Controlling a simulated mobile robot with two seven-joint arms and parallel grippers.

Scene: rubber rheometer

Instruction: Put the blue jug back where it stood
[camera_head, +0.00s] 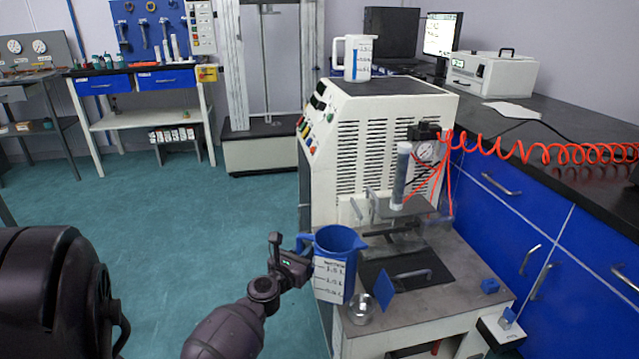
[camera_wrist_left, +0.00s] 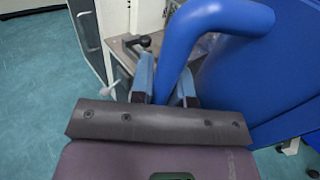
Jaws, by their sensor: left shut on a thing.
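The blue jug (camera_head: 339,247) has a white scale label on its front and looks upright and open at the top. My left gripper (camera_head: 300,246) is shut on its handle, on the jug's left side. The left wrist view shows the blue handle (camera_wrist_left: 172,62) between the fingers of the left gripper (camera_wrist_left: 165,88), with the jug's body (camera_wrist_left: 250,75) at the right. The jug is at the left front edge of the rheometer's bench (camera_head: 430,305); its base overlaps that edge, and whether it touches is unclear. My right gripper is out of view.
The white rheometer (camera_head: 375,145) stands behind, with a white jug (camera_head: 357,58) on top. A red coiled hose (camera_head: 540,152) crosses at right. Open floor (camera_head: 190,230) lies left.

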